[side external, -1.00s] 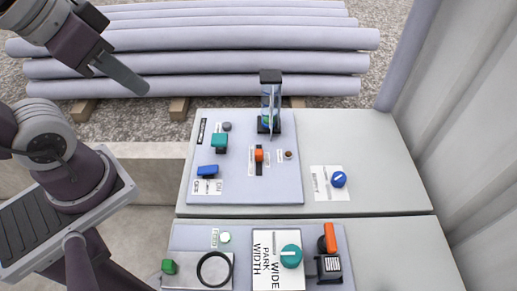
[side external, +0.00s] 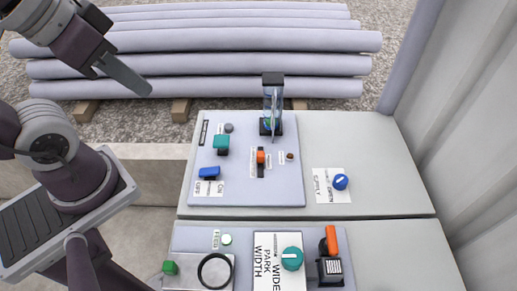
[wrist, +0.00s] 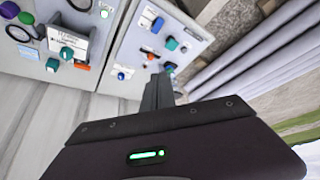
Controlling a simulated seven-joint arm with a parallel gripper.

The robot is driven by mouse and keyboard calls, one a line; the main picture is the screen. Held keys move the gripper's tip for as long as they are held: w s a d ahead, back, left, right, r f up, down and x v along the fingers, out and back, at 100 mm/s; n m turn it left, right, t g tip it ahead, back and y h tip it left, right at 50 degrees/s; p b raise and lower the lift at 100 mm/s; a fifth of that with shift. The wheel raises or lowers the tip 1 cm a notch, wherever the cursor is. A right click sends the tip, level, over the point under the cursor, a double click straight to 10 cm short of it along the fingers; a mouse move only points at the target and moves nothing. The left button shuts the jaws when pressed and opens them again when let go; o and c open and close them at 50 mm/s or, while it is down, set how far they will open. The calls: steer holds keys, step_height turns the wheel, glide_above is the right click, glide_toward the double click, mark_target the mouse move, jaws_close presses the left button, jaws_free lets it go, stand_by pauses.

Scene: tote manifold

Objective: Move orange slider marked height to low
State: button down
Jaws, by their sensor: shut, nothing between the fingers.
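The orange slider (side external: 261,157) sits on a dark vertical slot in the middle of the far grey panel (side external: 230,192). White labels lie beside it, but their print is too small to read. In the wrist view the same orange slider (wrist: 152,57) is small and beyond my fingers. My gripper (side external: 138,84) is at the upper left of the side view, raised in front of the pipes and well away from the slider. Its fingers are together and empty. In the wrist view the shut fingers (wrist: 158,92) point toward the far panel.
The far panel also carries a teal knob (side external: 221,143), a blue handle (side external: 209,172) and a clear gauge column (side external: 271,100). A blue knob (side external: 341,182) is to the right. The near panel has a teal dial (side external: 292,258) and an orange handle (side external: 331,239). Pipes (side external: 200,66) lie behind.

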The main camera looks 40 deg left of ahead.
steer(key=c, duration=2.1)
jaws_free()
steer(key=o, duration=0.4)
steer(key=shift+w, duration=0.35)
steer(key=o, duration=0.4)
steer(key=w, duration=0.2)
steer(key=w+m+g, duration=0.1)
steer(key=w, duration=0.1)
steer(key=w+f+m, duration=0.1)
steer(key=w, duration=0.1)
steer(key=shift+w+d+f+g, duration=0.1)
steer(key=shift+w+d+g, duration=0.1)
steer(key=shift+g, duration=0.1)
steer(key=m+g, duration=0.3)
steer(key=m, duration=0.3)
glide_above(261, 153)
steer(key=s+a, duration=0.1)
step_height(261, 153, down, 16)
steer(key=shift+m+g, duration=0.5)
steer(key=f, duration=0.8)
steer(key=d+f, duration=0.1)
steer(key=f, duration=0.3)
steer(key=shift+w, duration=0.4)
steer(key=shift+f, duration=0.4)
